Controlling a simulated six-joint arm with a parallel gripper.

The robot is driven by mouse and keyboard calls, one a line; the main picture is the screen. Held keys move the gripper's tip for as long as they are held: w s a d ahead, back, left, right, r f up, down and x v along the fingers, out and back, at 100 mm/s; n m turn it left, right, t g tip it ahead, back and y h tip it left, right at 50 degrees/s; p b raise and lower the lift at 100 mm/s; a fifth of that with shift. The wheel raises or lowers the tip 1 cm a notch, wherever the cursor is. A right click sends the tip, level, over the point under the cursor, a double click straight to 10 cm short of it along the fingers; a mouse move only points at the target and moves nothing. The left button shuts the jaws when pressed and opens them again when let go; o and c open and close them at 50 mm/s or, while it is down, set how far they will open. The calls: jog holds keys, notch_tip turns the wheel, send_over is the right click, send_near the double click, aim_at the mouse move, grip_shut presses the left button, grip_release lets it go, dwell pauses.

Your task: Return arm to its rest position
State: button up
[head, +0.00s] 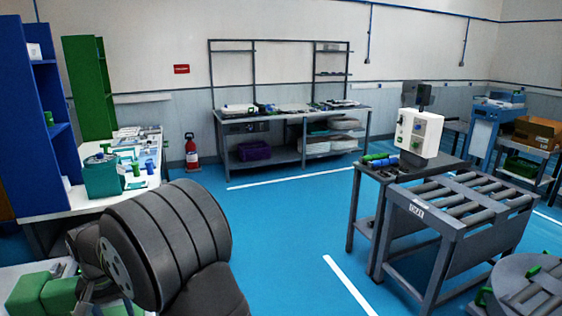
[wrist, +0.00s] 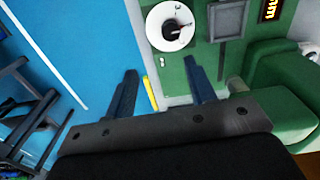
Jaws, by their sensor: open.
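My gripper (wrist: 160,88) shows in the wrist view, with its two dark fingers spread wide apart and nothing between them. It is above the edge of a green surface (wrist: 206,60), with blue floor to the left. In the head view, my dark arm fills the lower left, and the gripper itself cannot be made out there.
A green padded block (wrist: 280,100) is close on the right in the wrist view. A round white part (wrist: 170,25) lies ahead. A roller table (head: 465,205) stands right in the head view; a workbench (head: 290,115) is behind. Blue floor (head: 285,225) between is clear.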

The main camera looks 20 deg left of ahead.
jog(key=s+a+f, duration=0.4)
jog(key=a, duration=0.1)
jog(key=s+a+f, duration=0.1)
jog(key=s+a, duration=0.2)
jog(key=shift+s+f, duration=0.1)
jog(key=shift+f, duration=0.3)
jog(key=w+d+r, duration=0.6)
jog(key=w, duration=0.1)
jog(key=s+d, duration=0.1)
jog(key=d, duration=0.7)
jog(key=shift+s+d+f, duration=0.3)
jog(key=shift+f, duration=0.05)
jog(key=shift+a, duration=0.1)
